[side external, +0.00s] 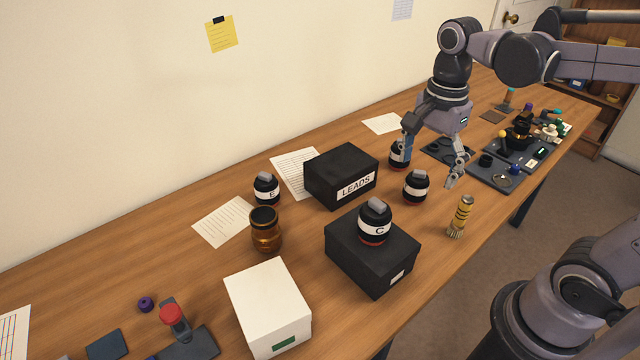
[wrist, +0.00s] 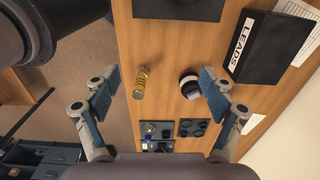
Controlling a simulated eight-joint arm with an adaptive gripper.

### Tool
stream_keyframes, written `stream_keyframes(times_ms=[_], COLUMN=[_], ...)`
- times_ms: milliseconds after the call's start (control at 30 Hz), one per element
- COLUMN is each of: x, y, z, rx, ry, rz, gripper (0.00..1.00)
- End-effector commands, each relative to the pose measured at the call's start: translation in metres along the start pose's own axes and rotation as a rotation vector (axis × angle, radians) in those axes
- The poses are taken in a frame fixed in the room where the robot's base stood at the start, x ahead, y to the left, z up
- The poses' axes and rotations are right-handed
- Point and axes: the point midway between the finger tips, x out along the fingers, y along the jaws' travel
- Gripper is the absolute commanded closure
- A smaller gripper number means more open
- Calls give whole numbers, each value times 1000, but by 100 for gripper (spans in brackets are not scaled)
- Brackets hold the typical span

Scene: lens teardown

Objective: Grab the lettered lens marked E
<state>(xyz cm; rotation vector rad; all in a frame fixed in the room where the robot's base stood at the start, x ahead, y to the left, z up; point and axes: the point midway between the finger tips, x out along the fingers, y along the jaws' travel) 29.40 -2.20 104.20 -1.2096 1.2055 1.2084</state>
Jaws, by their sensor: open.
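The lens marked E (side external: 266,188), black with a white lettered band, stands upright on the table left of the black LEADS box (side external: 341,176); it is not visible in the wrist view. My gripper (side external: 428,168) is open and empty, well right of lens E, beyond the LEADS box. A similar lens (side external: 416,187) stands near its fingers, and another (side external: 398,155) is partly hidden behind one finger; I cannot read their letters. One black-and-white lens (wrist: 189,87) shows beside the right finger in the wrist view. The lens marked C (side external: 374,223) stands on a black box (side external: 362,262).
An amber jar (side external: 265,230) stands close in front of lens E. A white box (side external: 268,300) is at front left, a striped yellow cylinder (side external: 461,215) at right. Papers (side external: 222,221) lie around lens E. Dark trays with small parts (side external: 485,162) fill the far right.

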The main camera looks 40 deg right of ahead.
Motion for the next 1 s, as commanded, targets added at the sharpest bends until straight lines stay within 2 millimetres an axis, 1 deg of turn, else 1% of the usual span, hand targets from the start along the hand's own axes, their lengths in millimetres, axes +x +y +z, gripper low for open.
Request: stream_keyframes(times_ms=[167,200,467,567,667,767,900,967,1000], x=[0,0,0,-2,-7,-14,-19,-19,-18], y=[0,0,0,-6,-23,-53,-101,-122,-135], z=[0,0,0,1,3,9,20,26,31], rx=[0,0,0,4,17,40,83,101,112], ry=[0,0,0,0,0,0,0,0,0], rz=[0,0,0,0,0,0,1,1,1], gripper=[17,14,14,14,14,14,14,14,14])
